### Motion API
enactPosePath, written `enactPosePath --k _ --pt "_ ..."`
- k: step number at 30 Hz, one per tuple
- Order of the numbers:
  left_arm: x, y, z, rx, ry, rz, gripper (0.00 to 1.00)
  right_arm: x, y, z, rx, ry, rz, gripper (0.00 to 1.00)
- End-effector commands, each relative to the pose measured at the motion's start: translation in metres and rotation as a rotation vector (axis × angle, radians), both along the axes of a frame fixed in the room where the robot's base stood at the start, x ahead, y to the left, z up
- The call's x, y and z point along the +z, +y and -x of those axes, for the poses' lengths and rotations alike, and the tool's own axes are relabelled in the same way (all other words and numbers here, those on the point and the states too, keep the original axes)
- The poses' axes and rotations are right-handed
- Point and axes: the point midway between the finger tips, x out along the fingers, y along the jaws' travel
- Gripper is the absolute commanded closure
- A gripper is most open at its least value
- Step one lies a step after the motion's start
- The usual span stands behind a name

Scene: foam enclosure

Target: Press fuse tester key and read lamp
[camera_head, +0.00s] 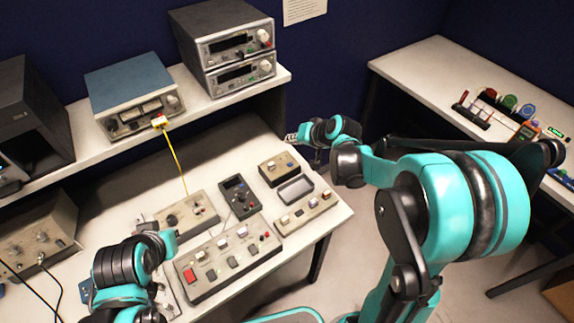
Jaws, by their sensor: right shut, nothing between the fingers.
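Several small beige and dark instruments lie on the front bench; I cannot tell for sure which is the fuse tester. A long panel with a red key and several switches (230,258) lies at the front. A beige box with a knob (186,214) and a black handheld meter (239,197) lie behind it. My right gripper (291,138) is shut and empty, above the bench's back right edge, beyond the small box. My left arm is at the lower left; its fingers cannot be made out clearly. No lit lamp can be made out.
The raised shelf holds a blue-topped instrument (135,95) with a yellow cable, and stacked instruments (226,47). A side table (425,75) stands at right.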

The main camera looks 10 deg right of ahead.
Motion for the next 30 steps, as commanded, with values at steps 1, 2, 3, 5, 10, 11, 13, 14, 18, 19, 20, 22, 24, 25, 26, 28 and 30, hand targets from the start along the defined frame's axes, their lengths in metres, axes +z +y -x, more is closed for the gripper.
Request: enactPosePath --k 1,2,3,5,10,11,13,14,18,19,20,22,24,25,26,28,30 --pt "0.0 0.0 0.0 0.0 0.0 0.0 1.0 0.0 0.0 0.0 0.0 0.0 0.0 1.0" --pt "0.0 0.0 0.0 0.0 0.0 0.0 1.0 0.0 0.0 0.0 0.0 0.0 0.0 1.0" --pt "0.0 0.0 0.0 0.0 0.0 0.0 1.0 0.0 0.0 0.0 0.0 0.0 0.001 1.0" --pt "0.0 0.0 0.0 0.0 0.0 0.0 1.0 0.0 0.0 0.0 0.0 0.0 0.001 1.0" --pt "-0.003 0.0 0.0 0.0 0.0 0.0 1.0 -0.003 0.0 0.0 0.0 0.0 0.001 1.0" --pt "-0.004 0.0 0.0 0.0 0.0 0.0 1.0 -0.005 0.0 0.0 0.0 0.0 0.001 1.0" --pt "-0.008 0.0 0.0 0.0 0.0 0.0 1.0 -0.009 0.0 0.0 0.001 0.0 0.002 1.0" --pt "-0.01 0.0 0.0 0.0 0.0 0.0 1.0 -0.012 0.0 0.0 0.001 0.0 0.002 1.0" --pt "-0.023 0.0 0.0 0.0 0.0 0.0 1.0 -0.028 0.0 0.0 0.001 0.0 0.002 1.0" --pt "-0.026 0.0 0.0 0.0 0.0 0.0 1.0 -0.032 0.0 0.0 0.001 0.0 0.002 1.0" --pt "-0.029 0.0 0.0 0.0 0.0 0.0 1.0 -0.036 0.0 0.0 0.001 0.0 0.002 1.0" --pt "-0.038 0.0 0.0 0.0 0.0 0.0 1.0 -0.047 0.0 0.0 0.001 0.0 0.002 1.0" --pt "-0.046 0.0 0.0 0.0 0.0 0.0 1.0 -0.057 0.0 0.0 0.001 0.0 0.002 1.0" --pt "-0.049 0.0 0.0 0.0 0.0 0.0 1.0 -0.062 0.0 0.001 0.001 0.0 0.002 1.0" --pt "-0.053 0.0 0.0 0.0 0.0 0.0 1.0 -0.066 0.0 0.001 0.001 0.0 0.002 1.0" --pt "-0.061 0.0 0.0 0.0 0.0 0.0 1.0 -0.076 0.0 0.0 0.001 0.0 0.002 1.0" --pt "-0.067 0.0 0.0 0.0 0.0 0.0 1.0 -0.082 0.0 0.0 0.001 0.0 0.002 1.0"
